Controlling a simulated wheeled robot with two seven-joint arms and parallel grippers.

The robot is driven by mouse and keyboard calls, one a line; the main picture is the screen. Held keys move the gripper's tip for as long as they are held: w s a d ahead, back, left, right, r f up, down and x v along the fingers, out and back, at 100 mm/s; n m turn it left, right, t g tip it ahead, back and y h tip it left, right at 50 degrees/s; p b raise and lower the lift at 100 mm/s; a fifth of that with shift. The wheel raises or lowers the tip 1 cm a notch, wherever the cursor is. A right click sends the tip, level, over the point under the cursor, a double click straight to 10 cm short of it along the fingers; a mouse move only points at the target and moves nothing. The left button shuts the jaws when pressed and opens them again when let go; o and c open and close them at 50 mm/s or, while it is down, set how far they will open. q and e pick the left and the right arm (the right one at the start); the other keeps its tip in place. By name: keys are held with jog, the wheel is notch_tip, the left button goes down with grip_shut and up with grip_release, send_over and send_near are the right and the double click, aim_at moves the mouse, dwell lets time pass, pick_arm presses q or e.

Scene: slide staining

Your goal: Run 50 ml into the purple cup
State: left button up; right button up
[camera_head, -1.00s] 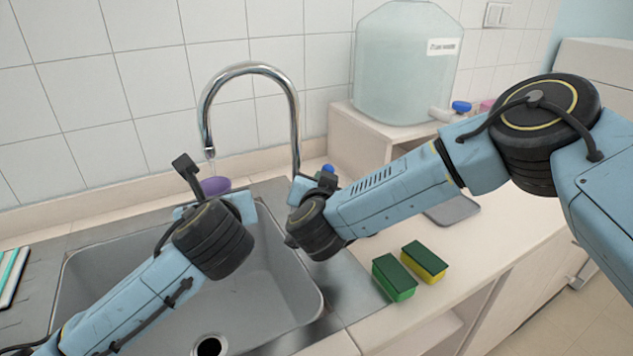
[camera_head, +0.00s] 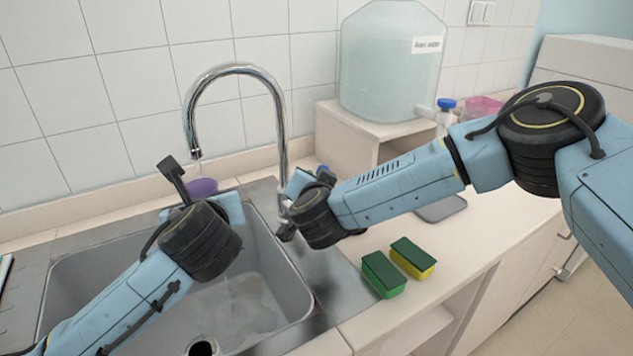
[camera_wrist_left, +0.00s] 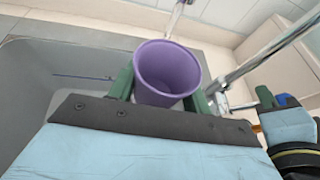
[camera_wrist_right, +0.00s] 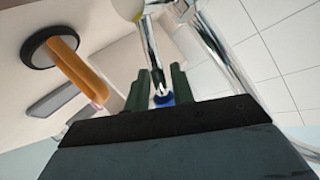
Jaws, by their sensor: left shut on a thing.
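The purple cup (camera_head: 203,187) is under the end of the curved tap (camera_head: 283,130), above the back of the sink. In the left wrist view the cup (camera_wrist_left: 168,70) stands mouth up between the green fingers of my left gripper (camera_wrist_left: 163,92), which is shut on it. A thin stream shows below the spout. The liquid level in the cup cannot be made out. My right gripper (camera_wrist_right: 159,88) is at the tap's base, its fingers apart on either side of a slim metal part (camera_wrist_right: 158,78) with a blue piece (camera_wrist_right: 164,100) beyond. Contact there is unclear.
The steel sink (camera_head: 285,285) has a wet patch and a dark drain (camera_head: 202,348). A large water container (camera_head: 390,70) stands on a shelf behind my right arm.

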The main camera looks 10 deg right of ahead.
jog(key=shift+o, duration=0.4)
jog(key=v, duration=1.2)
pick_arm(q)
jog(key=shift+c, duration=0.5)
jog(key=w+a, duration=0.1)
jog(key=w, duration=0.5)
jog(key=shift+w+a, duration=0.25)
jog(key=shift+w, duration=0.1)
jog(key=shift+o, duration=0.2)
jog(key=s, duration=0.2)
jog(key=s+d, duration=0.1)
jog(key=s, duration=0.3)
jog(key=shift+s+d, duration=0.25)
jog(key=shift+s, duration=0.15)
